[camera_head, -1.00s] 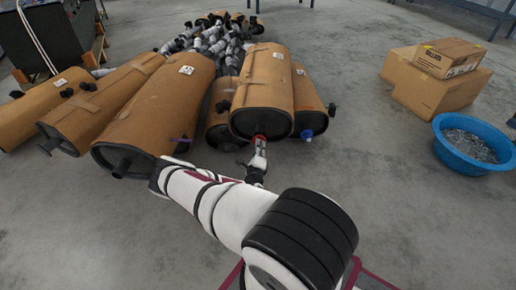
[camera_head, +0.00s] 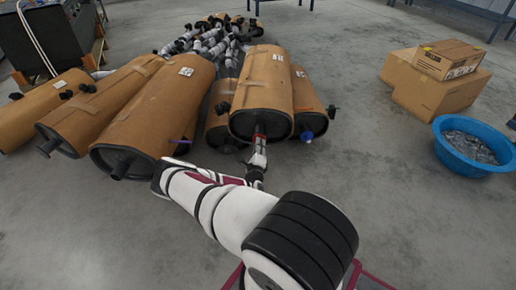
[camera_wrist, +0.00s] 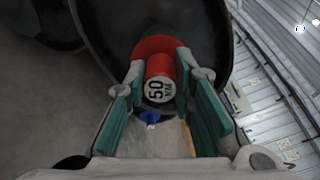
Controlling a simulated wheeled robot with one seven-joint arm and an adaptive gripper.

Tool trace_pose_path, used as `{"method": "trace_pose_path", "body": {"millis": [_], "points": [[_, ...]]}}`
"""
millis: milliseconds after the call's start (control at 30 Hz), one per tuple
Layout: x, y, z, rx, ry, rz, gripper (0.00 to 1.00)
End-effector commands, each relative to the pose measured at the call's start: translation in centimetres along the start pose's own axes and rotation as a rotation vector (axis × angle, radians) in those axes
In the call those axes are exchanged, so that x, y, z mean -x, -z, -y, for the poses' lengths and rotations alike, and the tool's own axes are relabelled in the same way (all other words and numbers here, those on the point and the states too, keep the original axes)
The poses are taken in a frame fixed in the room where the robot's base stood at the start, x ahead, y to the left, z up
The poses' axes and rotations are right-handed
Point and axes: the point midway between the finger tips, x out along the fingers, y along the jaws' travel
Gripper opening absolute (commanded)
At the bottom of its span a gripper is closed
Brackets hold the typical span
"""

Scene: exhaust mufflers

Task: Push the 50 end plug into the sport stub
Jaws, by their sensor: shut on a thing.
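The 50 end plug (camera_wrist: 159,80) is red with a white end face marked "50 MM", and a wider red flange sits behind it. My gripper (camera_wrist: 160,88) is shut on the plug, one finger on each side. In the head view my gripper (camera_head: 258,156) is at the near end of the upper middle brown muffler (camera_head: 264,80), with red showing between the gripper and the muffler. The plug's flange is in front of the muffler's black end face (camera_wrist: 105,25). The sport stub is hidden behind the plug, and I cannot tell how deep the plug sits.
More brown mufflers lie to the left (camera_head: 150,110) and right (camera_head: 310,100), close beside this one. A blue plug (camera_head: 307,135) shows on the right muffler. A blue tub (camera_head: 440,150) and cardboard boxes (camera_head: 430,92) stand to the right. The floor between is clear.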

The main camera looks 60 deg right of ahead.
Motion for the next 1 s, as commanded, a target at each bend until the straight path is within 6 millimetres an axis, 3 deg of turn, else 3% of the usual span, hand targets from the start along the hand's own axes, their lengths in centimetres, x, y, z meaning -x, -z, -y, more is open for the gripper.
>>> {"method": "trace_pose_path", "body": {"millis": [400,433,533,867,1000], "points": [[-1.0,-0.1,0.0,0.0,0.001,0.001,0.0],[-1.0,-0.1,0.0,0.0,0.0,0.001,0.25],[-1.0,-0.1,0.0,0.0,0.0,0.001,0.46],[-0.8,0.0,0.0,0.0,-0.001,0.0,0.46],[0.4,-0.1,-0.1,0.0,-0.003,0.0,0.46]]}}
